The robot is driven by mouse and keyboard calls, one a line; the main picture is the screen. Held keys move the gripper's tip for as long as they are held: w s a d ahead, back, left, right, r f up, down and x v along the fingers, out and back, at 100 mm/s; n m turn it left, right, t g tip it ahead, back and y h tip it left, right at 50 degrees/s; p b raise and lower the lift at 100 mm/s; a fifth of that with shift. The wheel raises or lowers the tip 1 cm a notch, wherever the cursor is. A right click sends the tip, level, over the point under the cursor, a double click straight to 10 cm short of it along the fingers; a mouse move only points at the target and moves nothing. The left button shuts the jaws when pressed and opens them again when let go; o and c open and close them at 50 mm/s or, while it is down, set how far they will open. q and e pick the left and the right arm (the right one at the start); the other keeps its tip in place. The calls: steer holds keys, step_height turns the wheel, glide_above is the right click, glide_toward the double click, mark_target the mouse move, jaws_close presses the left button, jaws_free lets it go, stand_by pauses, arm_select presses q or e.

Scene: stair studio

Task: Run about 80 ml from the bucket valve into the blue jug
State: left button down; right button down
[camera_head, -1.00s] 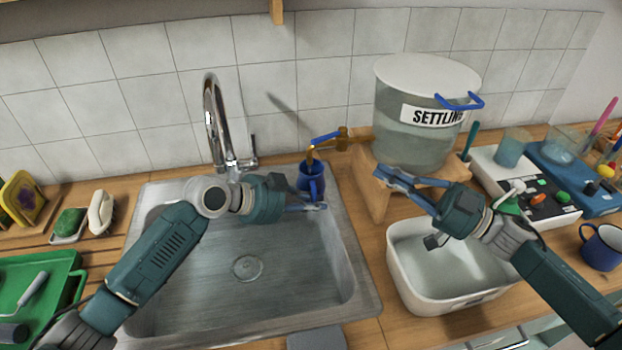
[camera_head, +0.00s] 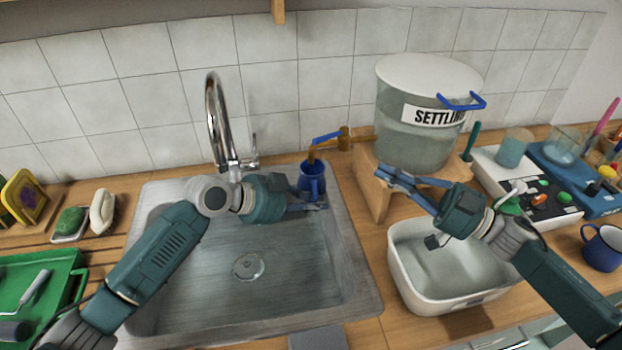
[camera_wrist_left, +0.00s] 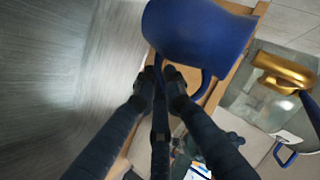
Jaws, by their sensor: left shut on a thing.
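The blue jug (camera_head: 312,180) is upright over the sink's back right corner, below the spout of the bucket valve (camera_head: 343,138). My left gripper (camera_head: 322,203) is shut on the jug's handle; the wrist view shows its fingertips (camera_wrist_left: 163,80) at the handle, below the jug body (camera_wrist_left: 198,35). The valve is brass with a blue lever (camera_head: 325,137); its brass part (camera_wrist_left: 283,73) shows in the wrist view. The clear bucket (camera_head: 415,140), labelled SETTLING, holds liquid. The liquid level inside the jug is hidden. My right gripper (camera_head: 386,176) is in front of the bucket stand, apart from the valve.
The bucket is on a wooden stand (camera_head: 372,185). A white tub (camera_head: 405,270) of clear liquid is below my right gripper. The steel sink (camera_head: 200,300) is under my left arm, with the tap (camera_head: 214,115) behind. A blue mug (camera_head: 602,247) stands at the right.

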arm_select(q)
steer(key=shift+r, duration=0.1)
stand_by(0.5)
steer(key=s+a, duration=0.6)
steer(key=s, duration=0.4)
